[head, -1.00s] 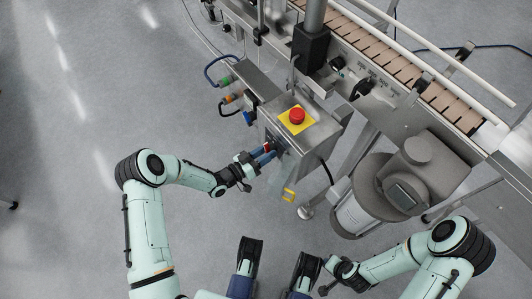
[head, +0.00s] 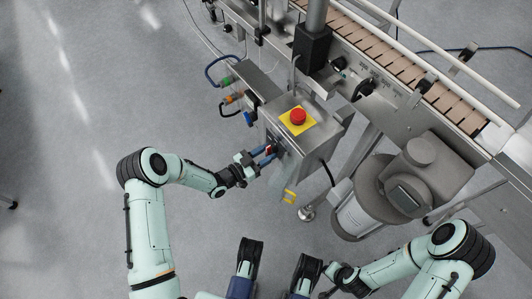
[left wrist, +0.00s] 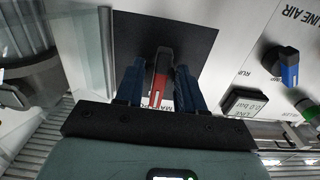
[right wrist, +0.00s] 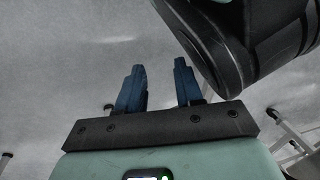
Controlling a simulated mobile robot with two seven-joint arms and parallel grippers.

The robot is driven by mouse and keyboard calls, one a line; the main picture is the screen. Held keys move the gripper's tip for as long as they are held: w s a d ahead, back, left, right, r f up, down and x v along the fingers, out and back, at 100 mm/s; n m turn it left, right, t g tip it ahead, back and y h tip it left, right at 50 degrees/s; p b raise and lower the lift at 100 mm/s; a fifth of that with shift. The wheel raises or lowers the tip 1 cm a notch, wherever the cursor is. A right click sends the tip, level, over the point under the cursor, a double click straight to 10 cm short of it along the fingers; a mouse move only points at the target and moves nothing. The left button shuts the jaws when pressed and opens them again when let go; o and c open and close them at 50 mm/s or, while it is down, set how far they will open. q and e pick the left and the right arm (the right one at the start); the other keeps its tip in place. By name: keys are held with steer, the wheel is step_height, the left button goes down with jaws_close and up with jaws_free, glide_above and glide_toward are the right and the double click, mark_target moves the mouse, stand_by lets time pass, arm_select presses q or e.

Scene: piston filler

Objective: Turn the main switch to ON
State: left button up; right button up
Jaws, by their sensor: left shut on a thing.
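The main switch (left wrist: 160,78) has a red handle on a black square plate (left wrist: 190,40) in the left wrist view. Part of a label beginning "MAIN" shows under it. In the head view the switch (head: 268,149) is a small red spot on the side of the steel control box (head: 314,147). My left gripper (left wrist: 160,84) has its blue fingers on both sides of the handle and is shut on it; it also shows in the head view (head: 262,156). My right gripper (right wrist: 158,84) is open and empty, away from the box.
A red emergency stop button (head: 297,116) on a yellow plate tops the box. A clear panel (left wrist: 90,40) stands close on the left. The floor (head: 75,200) at left is free.

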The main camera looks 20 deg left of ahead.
arm_select(q)
steer(key=o, duration=1)
steer(key=shift+s+a, duration=0.1)
steer(key=p+v, duration=0.2)
steer(key=v, duration=1.1)
arm_select(e)
steer(key=w+r+t, duration=0.1)
steer(key=w+r, duration=0.3)
steer(key=w, duration=0.1)
steer(key=shift+a+r+t, duration=0.35)
steer(key=shift+a+t, duration=0.05)
